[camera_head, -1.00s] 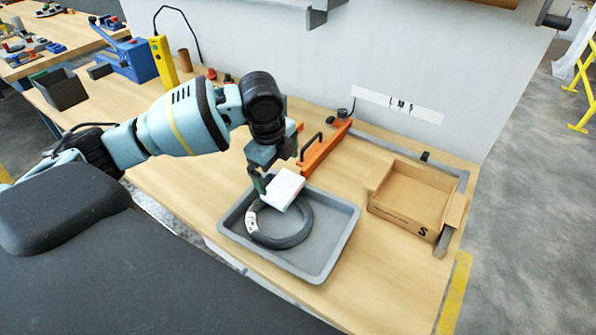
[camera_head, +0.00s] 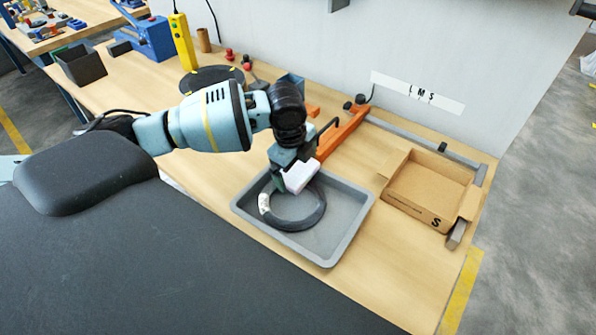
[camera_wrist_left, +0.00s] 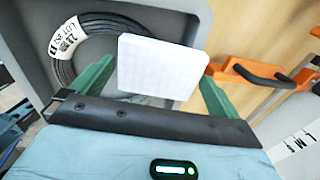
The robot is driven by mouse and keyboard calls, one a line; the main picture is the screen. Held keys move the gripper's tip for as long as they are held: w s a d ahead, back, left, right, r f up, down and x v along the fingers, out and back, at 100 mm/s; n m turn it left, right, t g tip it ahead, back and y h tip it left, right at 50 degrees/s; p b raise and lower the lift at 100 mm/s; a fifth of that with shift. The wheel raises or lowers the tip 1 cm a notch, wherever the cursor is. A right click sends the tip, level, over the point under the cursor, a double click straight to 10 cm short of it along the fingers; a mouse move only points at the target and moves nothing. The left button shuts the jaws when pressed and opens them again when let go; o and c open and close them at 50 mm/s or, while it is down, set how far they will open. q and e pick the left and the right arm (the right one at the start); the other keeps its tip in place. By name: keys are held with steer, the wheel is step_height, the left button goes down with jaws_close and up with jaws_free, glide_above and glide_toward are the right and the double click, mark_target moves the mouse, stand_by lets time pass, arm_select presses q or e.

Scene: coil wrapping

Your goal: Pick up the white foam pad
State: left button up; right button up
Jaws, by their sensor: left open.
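The white foam pad (camera_head: 301,177) appears above the back part of the dark coil (camera_head: 318,218) in the grey tray (camera_head: 340,215). My left gripper (camera_head: 286,180) reaches down at the pad. In the left wrist view its two green fingers (camera_wrist_left: 155,88) stand apart, one on each side of the pad (camera_wrist_left: 162,68). A small gap shows at the left finger; contact at the right one is unclear. What bears the pad is hidden. The coil (camera_wrist_left: 66,70) with its white lot label lies behind the pad there. My right gripper is not in view.
An orange tool with a black handle (camera_head: 340,133) lies just behind the tray. An open cardboard box (camera_head: 425,190) marked S stands at the right. A black bin (camera_head: 82,66) and a blue device (camera_head: 150,38) stand at the back left. The bench front right of the tray is clear.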

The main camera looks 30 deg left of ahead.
arm_select(q)
steer(key=shift+f, duration=0.6)
steer(key=c, duration=0.8)
steer(key=shift+o, duration=0.2)
steer(key=shift+r, duration=0.1)
